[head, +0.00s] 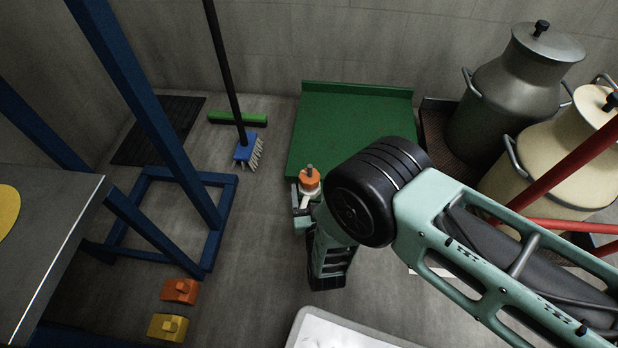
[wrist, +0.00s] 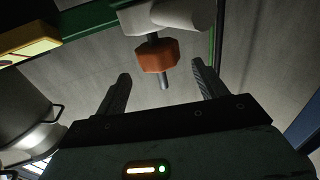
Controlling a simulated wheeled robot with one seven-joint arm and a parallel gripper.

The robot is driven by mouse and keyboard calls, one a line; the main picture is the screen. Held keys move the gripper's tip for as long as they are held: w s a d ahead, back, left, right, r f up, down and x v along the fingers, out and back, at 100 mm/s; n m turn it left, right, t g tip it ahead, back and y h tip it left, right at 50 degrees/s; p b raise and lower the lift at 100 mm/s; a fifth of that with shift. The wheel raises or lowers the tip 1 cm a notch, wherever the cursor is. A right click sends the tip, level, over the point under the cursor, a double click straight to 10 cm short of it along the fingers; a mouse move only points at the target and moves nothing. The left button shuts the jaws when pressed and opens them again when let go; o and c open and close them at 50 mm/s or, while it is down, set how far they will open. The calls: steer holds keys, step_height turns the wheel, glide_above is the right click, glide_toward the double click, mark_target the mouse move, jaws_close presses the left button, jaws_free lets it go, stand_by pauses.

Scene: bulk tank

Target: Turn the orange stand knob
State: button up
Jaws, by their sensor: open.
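The orange stand knob (head: 309,178) is a small faceted piece with a dark stem through it, on a pale stand (head: 311,194) at the near edge of a green platform in the head view. In the wrist view the knob (wrist: 157,57) lies between the fingertips in the picture, with the pale stand (wrist: 176,15) above it. My gripper (wrist: 160,68) is open and empty, its two dark fingers on either side of the knob with gaps. I cannot tell whether the tips reach its depth. In the head view my arm partly hides the gripper.
The green platform (head: 348,125) lies behind the knob. Milk cans (head: 505,105) and red rails (head: 565,170) stand at the right. A blue frame (head: 150,110) and a brush (head: 243,150) are at the left. Orange (head: 180,291) and yellow (head: 168,327) blocks lie front left.

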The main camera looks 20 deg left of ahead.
mark_target(309, 173)
steer(key=b+x, duration=0.1)
steer(key=x, duration=0.3)
steer(key=shift+w+a+f+b, duration=0.1)
steer(key=shift+w+f+b, duration=0.05)
steer(key=shift+b, duration=0.2)
steer(key=shift+w+a, duration=0.35)
steer(key=shift+w, duration=0.25)
steer(key=c, duration=1)
